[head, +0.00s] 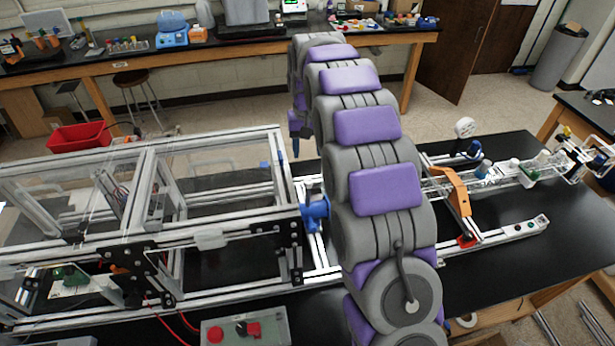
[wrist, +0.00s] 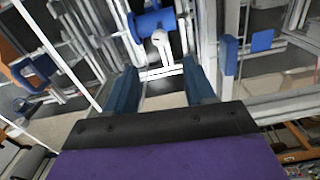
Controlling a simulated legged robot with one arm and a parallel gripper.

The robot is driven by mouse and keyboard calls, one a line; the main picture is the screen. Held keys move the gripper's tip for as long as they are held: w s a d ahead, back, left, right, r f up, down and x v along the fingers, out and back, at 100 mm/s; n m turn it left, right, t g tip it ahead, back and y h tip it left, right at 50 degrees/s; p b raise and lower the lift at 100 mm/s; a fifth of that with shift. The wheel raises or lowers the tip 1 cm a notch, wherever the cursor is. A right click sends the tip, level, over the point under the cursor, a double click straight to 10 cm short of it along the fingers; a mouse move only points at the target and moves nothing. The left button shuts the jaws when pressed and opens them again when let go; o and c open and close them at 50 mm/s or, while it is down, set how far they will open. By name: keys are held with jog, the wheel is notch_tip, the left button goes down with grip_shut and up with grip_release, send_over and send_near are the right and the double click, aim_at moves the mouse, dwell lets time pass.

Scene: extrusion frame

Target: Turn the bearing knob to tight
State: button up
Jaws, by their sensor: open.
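A blue fitting (head: 316,211) sits on the metal extrusion frame (head: 220,222), just left of my arm in the head view; it may be the bearing knob, but I cannot tell its setting. In the wrist view a blue part (wrist: 152,20) with a pale rounded end (wrist: 161,40) lies beyond the fingertips, near the top. It looks like the same fitting. My gripper (wrist: 160,72) is open, with two blue fingers apart and nothing between them. In the head view the gripper (head: 296,136) hangs beyond the frame, partly hidden by my arm.
Clear panels and bars of the frame fill the left. A control box (head: 246,330) with red buttons stands in front. A rail assembly (head: 490,178) with an orange bracket (head: 452,190) lies right on the black table (head: 535,240). A red bin (head: 80,138) is behind.

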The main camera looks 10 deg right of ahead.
aim_at(308, 180)
notch_tip(308, 180, down, 12)
jog(key=shift+r, duration=0.25)
jog(key=shift+c, duration=0.4)
grip_shut()
jog(key=shift+m, duration=0.6)
jog(key=shift+o, duration=0.4)
grip_release()
jog(key=shift+r, duration=0.1)
